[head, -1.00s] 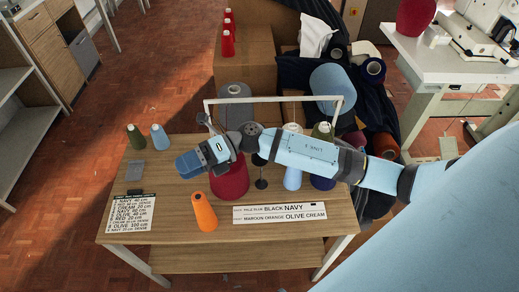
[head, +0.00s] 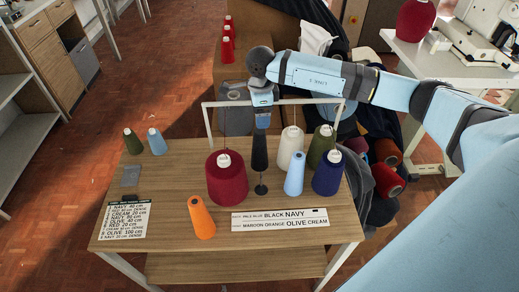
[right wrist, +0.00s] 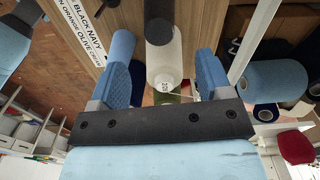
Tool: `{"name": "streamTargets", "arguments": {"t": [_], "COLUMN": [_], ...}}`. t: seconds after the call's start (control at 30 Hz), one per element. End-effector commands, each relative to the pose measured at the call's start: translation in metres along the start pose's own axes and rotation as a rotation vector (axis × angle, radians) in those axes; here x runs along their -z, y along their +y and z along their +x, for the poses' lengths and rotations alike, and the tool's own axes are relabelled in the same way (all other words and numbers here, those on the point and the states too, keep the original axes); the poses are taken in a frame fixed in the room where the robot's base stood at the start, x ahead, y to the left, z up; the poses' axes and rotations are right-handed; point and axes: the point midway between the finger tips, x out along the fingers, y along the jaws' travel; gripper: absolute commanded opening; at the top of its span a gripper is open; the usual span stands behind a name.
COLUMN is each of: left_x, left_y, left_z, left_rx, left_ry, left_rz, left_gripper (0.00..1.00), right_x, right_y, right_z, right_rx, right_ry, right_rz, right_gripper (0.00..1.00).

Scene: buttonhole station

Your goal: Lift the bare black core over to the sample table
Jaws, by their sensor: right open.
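The bare black core (head: 259,152) stands upright on the wooden table, between the maroon cone (head: 227,180) and the cream cone (head: 290,150). My right gripper (head: 262,124) points down directly above it, open, its fingertips close to the core's top; I cannot tell whether they touch. In the right wrist view the core (right wrist: 158,8) shows at the top edge, in line with the gap between the spread fingers (right wrist: 165,65). Which surface is the sample table is not marked; a white table (head: 412,65) stands at the right. My left gripper is out of view.
Light blue (head: 294,175), olive (head: 321,145) and navy (head: 328,174) cones crowd the right. An orange cone (head: 202,218) stands in front. A white rail (head: 222,103) with threads spans the back. A black disc (head: 261,189) lies before the core.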

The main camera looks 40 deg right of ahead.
Motion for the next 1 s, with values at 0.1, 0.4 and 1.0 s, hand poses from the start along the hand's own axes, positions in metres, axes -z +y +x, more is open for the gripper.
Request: {"name": "streamTargets", "arguments": {"t": [0.1, 0.4, 1.0], "left_x": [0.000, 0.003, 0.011], "left_y": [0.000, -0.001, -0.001], "left_z": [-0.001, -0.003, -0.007], "left_rx": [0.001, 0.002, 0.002], "left_ry": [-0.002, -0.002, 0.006], "left_rz": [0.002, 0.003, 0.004], "left_gripper": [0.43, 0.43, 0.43], "right_x": [0.000, -0.002, -0.004], "right_y": [0.000, 0.001, 0.000], "right_z": [0.016, 0.035, 0.075], "right_rx": [-0.001, -0.002, 0.000], "right_ry": [0.000, -0.002, -0.004], "right_rz": [0.001, 0.001, 0.001], "right_gripper": [0.72, 0.72, 0.47]}}
